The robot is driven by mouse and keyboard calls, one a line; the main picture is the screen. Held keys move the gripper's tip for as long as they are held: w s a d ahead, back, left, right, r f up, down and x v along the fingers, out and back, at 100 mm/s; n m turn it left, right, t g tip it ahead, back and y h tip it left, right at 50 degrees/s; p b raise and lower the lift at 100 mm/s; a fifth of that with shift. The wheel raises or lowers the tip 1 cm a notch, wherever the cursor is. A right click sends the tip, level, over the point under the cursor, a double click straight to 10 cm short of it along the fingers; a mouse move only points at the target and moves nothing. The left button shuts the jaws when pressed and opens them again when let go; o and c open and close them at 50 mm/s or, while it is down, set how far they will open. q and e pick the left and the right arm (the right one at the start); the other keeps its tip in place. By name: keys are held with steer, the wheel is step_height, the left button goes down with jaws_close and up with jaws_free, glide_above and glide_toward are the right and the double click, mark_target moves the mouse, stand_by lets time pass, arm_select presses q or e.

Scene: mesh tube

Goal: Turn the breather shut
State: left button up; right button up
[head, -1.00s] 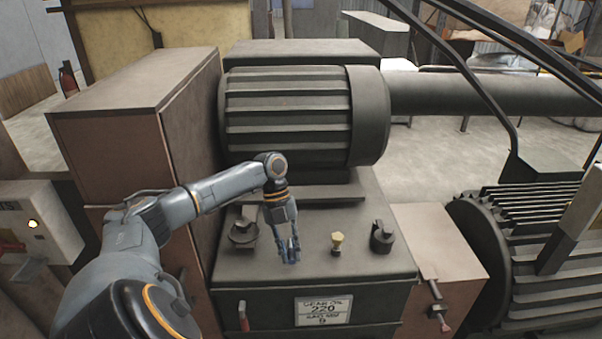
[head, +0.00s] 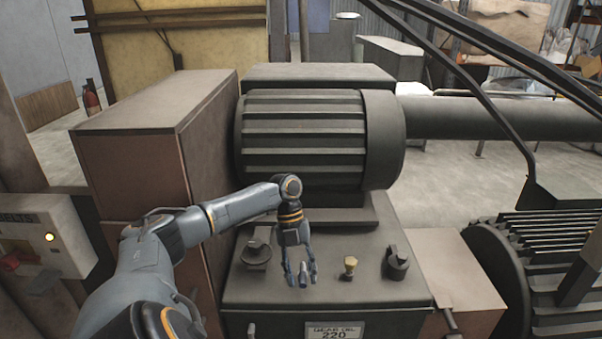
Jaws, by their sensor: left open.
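A small brass-yellow fitting (head: 350,266) stands upright on top of the dark gear oil box, right of my left gripper. Two dark knob-like caps stand on the same top, a left one (head: 256,253) and a right one (head: 397,262). I cannot tell for sure from the picture which of the three is the breather. My left gripper (head: 301,279) points down over the box top (head: 330,294), between the left cap and the brass fitting. Its fingers are spread and empty, apart from the fitting. My right gripper is out of view.
A ribbed motor (head: 305,140) stands behind the box top. A tall brown cabinet (head: 140,170) is at left, beside my arm. A gear oil label (head: 334,331) is on the box front. Dark slanted bars (head: 480,110) cross the upper right.

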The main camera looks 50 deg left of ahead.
arm_select(q)
steer(key=v, duration=1.2)
stand_by(0.4)
